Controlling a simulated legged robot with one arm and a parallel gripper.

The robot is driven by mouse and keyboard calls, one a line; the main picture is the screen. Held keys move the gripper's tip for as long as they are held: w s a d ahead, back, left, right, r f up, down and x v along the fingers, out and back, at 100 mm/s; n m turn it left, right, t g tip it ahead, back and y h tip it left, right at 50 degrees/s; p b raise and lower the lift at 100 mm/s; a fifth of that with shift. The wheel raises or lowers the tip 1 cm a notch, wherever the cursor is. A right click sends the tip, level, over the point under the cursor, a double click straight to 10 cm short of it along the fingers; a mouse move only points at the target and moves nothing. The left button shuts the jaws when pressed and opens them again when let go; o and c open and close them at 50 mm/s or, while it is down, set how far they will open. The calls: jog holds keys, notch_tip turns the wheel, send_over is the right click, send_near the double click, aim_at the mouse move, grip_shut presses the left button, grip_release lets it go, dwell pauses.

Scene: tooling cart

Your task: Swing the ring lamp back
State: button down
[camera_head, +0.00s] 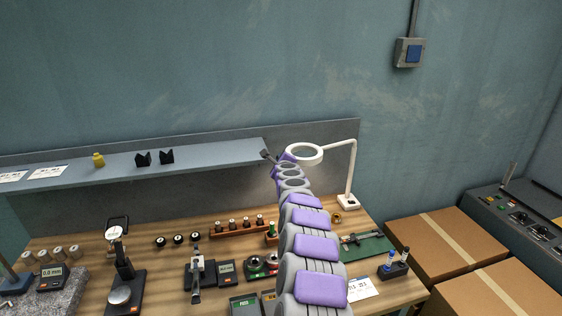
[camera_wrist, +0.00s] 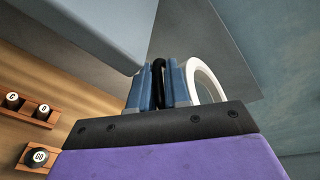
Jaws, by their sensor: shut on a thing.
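The ring lamp (camera_head: 304,154) is white, with its round head held out to the left by a jointed arm from an upright post on a white base at the bench's back right. In the wrist view the lamp's ring (camera_wrist: 207,82) is just right of the jaws. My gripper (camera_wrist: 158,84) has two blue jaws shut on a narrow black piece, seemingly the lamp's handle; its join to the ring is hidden. In the head view my gripper (camera_head: 268,155) is small, by the ring's left side, and my arm covers part of the bench.
A grey shelf (camera_head: 150,166) ends close left of my gripper. Below on the wooden bench stand a plug gauge rack (camera_head: 238,229), a dial stand (camera_head: 122,270) and a green board (camera_head: 366,246). Cardboard boxes (camera_head: 440,240) are at right. The wall is behind.

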jog(key=shift+a+f, duration=0.1)
jog(key=shift+f, duration=0.4)
jog(key=c, duration=1.5)
grip_release()
jog(key=shift+o, duration=1.4)
jog(key=shift+w+a, duration=0.2)
jog(key=shift+d+r, duration=0.3)
jog(key=shift+d, duration=0.05)
